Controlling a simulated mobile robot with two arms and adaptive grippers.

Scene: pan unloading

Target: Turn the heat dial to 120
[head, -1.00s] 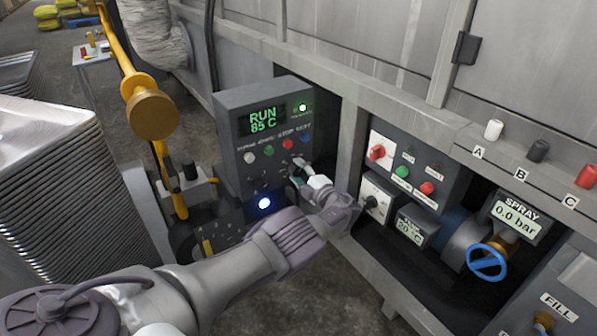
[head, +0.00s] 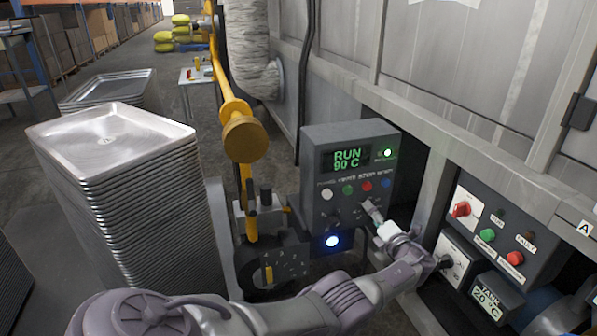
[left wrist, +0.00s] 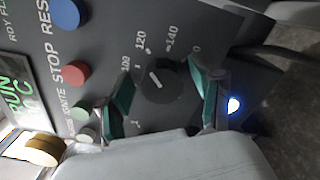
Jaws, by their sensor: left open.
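The heat dial (left wrist: 160,82) is a round black knob with a white pointer line on a grey control box. In the left wrist view its printed scale shows 100, 120 and 140, and the pointer is tilted toward the marks around 100 to 120. The control box (head: 312,150) has a green display (head: 347,159) reading "RUN 90 C". My left gripper (left wrist: 166,98) is open, its two green-padded fingers on either side of the dial; whether they touch it I cannot tell. In the head view the left gripper (head: 375,217) is at the box front and mostly hides the dial.
White, green, red and blue buttons (head: 367,186) sit above the dial. A blue-white lamp (head: 333,241) glows below. A tall stack of metal trays (head: 130,190) stands left. A second panel (head: 497,226) with a red switch is at right.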

